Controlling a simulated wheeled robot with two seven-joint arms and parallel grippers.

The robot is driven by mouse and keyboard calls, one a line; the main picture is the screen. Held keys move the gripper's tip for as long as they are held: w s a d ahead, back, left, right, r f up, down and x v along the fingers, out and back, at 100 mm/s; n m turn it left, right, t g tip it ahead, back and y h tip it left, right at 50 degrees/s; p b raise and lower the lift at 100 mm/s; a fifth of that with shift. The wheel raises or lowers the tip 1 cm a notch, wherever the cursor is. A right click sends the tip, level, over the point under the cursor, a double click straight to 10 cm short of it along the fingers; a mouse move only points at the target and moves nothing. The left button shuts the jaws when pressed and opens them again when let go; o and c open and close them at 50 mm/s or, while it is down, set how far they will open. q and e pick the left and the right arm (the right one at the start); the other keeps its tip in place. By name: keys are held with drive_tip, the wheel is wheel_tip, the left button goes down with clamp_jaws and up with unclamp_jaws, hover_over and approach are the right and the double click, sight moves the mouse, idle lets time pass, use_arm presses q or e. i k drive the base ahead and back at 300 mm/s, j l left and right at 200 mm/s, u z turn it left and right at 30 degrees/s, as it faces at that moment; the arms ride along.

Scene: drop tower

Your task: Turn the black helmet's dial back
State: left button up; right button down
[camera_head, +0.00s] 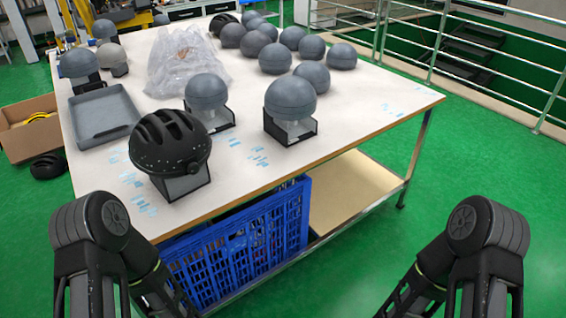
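The black helmet (169,139) has long vents and sits upright on a small dark-framed stand (181,183) near the table's front left edge. A small light spot that may be its dial (193,167) shows low on its near side; its setting is too small to tell. My two arms come in at the lower left and lower right, both in front of the table and apart from the helmet. Neither gripper's fingertips show in the head view.
The white table (330,143) also holds two grey domes on stands (207,91) (290,97), a grey tray (104,116), a clear plastic bag (186,65) and several grey domes behind. A blue crate (240,250) stands below. Small blue marks surround the helmet. A railing runs at right.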

sight(193, 168)
drive_tip(key=l, duration=0.6)
drive_tip(key=i+l, duration=0.1)
drive_tip(key=l, duration=0.55)
